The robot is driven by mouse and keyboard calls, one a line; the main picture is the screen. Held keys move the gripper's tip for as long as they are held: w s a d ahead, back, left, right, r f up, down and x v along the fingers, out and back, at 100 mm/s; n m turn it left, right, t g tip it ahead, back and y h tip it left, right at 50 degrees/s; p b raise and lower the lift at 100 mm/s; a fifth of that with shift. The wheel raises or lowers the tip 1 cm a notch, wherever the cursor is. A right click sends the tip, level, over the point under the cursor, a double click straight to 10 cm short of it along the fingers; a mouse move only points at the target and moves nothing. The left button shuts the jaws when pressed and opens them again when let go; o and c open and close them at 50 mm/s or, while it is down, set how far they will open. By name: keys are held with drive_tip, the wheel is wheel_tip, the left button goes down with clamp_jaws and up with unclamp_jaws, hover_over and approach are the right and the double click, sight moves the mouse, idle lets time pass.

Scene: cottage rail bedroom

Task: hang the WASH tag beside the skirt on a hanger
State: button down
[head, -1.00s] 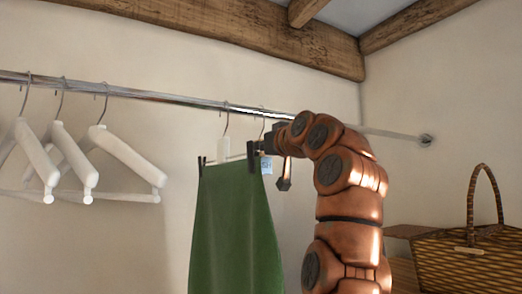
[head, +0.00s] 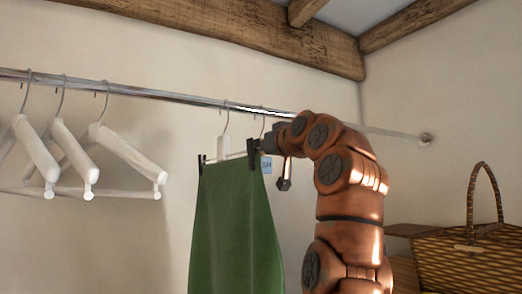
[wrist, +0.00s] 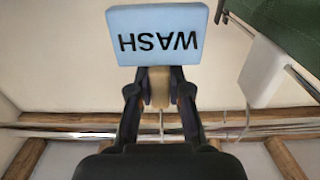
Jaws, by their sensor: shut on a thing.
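The light blue WASH tag (wrist: 158,32) fills the top of the wrist view, its lettering upside down. My gripper (wrist: 159,88) is shut on its beige grip piece; a thin wire hook (wrist: 161,124) runs from there towards the rail. Whether the hook rests on the rail, I cannot tell. In the head view the tag (head: 267,165) is partly hidden, close to the right clip of the skirt's hanger, and my gripper (head: 265,143) is near that clip. The green skirt (head: 235,230) hangs by black clips from a white hanger (head: 224,146); the hanger also shows in the wrist view (wrist: 262,72).
The metal rail (head: 170,97) runs across the wall to a bracket (head: 426,139). Several empty white hangers (head: 125,150) hang at the left, with free rail between them and the skirt. A wicker basket (head: 470,262) stands at the lower right.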

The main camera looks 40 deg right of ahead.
drive_tip(key=c, duration=1)
unclamp_jaws()
drive_tip(key=shift+f, duration=0.1)
drive_tip(key=s, duration=0.8)
drive_tip(key=s+a, duration=0.1)
drive_tip(key=s, duration=0.3)
